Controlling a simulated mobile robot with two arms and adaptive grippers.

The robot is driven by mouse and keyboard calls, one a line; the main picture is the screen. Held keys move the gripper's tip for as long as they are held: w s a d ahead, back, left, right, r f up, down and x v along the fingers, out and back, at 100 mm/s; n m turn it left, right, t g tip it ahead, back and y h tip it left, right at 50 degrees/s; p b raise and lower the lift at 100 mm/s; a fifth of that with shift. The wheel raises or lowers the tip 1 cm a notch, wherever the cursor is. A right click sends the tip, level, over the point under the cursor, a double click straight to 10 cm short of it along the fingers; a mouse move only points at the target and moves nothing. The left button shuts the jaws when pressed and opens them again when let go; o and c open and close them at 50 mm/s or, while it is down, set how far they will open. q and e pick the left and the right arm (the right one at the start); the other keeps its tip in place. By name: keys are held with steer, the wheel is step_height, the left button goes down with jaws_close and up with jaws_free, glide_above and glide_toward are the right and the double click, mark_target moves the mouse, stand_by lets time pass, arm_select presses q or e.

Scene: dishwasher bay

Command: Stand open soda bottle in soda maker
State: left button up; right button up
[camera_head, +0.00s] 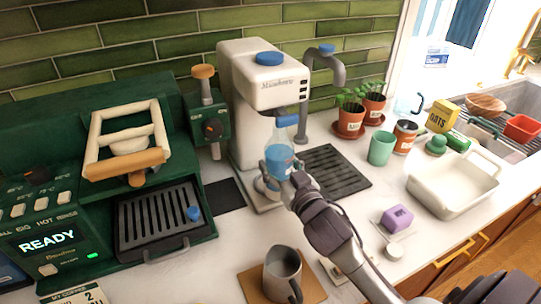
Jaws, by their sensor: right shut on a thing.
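The white soda maker (240,99) stands against the green tile wall, with a blue button on top and a blue nozzle (287,121) under its head. The clear soda bottle (279,158), holding blue liquid, is upright below the head, its neck close under the nozzle. My right gripper (283,186) is shut on the bottle low on its body, coming from the lower right. The gripper hides part of the bottle's bottom, so I cannot tell whether it rests on the soda maker's base (265,206). My left gripper is out of view.
The green coffee machine (60,150) stands at left, with a small blue cap (193,213) on its drip tray. A grey pitcher (281,272) stands in front. A black drain grate (335,170) lies right of the bottle. A white dish (455,185) sits farther right.

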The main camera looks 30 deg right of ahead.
steer(key=shift+w+r, duration=0.1)
steer(key=shift+w, duration=0.6)
steer(key=w, duration=0.1)
steer(key=w+f, duration=0.1)
steer(key=w, duration=0.1)
steer(key=shift+w+d+f+p, duration=0.15)
steer(key=shift+w+f+p, duration=0.1)
steer(key=shift+f+p, duration=0.15)
steer(key=shift+s+r, duration=0.1)
steer(key=o, duration=1.4)
steer(key=shift+f, duration=0.2)
